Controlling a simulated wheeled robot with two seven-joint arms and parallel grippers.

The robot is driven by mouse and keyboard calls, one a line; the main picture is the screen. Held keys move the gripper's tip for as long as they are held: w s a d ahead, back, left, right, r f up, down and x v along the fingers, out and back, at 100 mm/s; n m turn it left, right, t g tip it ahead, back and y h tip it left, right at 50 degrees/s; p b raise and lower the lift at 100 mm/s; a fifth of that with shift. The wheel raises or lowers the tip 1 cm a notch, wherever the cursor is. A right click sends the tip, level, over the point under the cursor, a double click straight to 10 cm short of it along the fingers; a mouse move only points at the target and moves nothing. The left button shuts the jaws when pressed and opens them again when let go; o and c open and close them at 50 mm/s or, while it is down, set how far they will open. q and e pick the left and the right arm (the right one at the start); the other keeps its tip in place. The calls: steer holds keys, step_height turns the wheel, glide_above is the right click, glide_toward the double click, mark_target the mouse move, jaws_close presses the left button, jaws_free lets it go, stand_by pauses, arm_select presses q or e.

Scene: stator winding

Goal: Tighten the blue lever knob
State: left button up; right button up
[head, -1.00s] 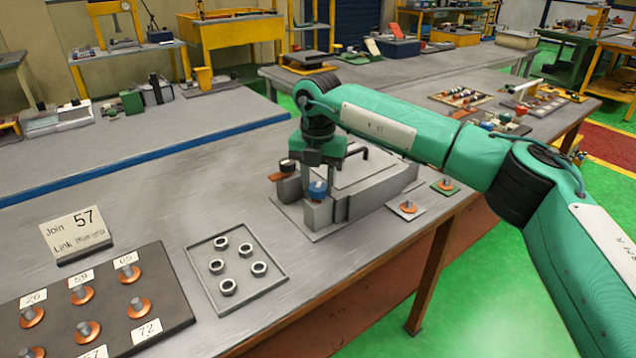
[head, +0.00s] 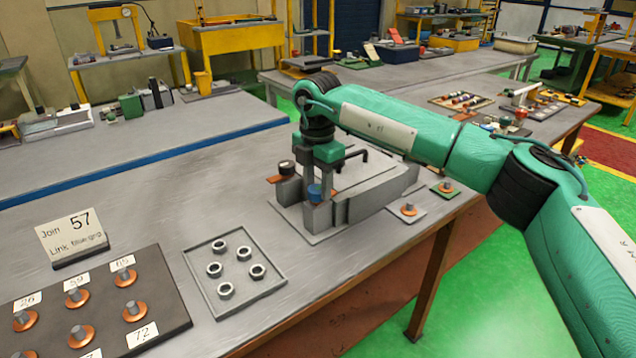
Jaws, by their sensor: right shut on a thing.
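The blue lever knob (head: 315,191) sits on the front of a grey fixture (head: 375,192) on the table. My right gripper (head: 317,186) points down over it with its fingers around the knob, shut on it. The fingers hide part of the knob. A second knob with a dark top (head: 286,168) and an orange-brown strip stands just left of it on the same fixture. My left gripper is not in view.
A tray (head: 275,292) of several nuts lies left of the fixture. A dark board (head: 170,290) with numbered copper studs and a sign (head: 72,236) are further left. Small plates with copper studs (head: 408,209) lie to the right. Bare table lies behind the tray.

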mark_target(317, 188)
steer(key=shift+r, duration=0.25)
steer(key=o, duration=0.8)
steer(key=shift+o, duration=0.8)
steer(key=shift+a+f, duration=0.1)
step_height(317, 188, up, 14)
steer(key=shift+f, duration=0.1)
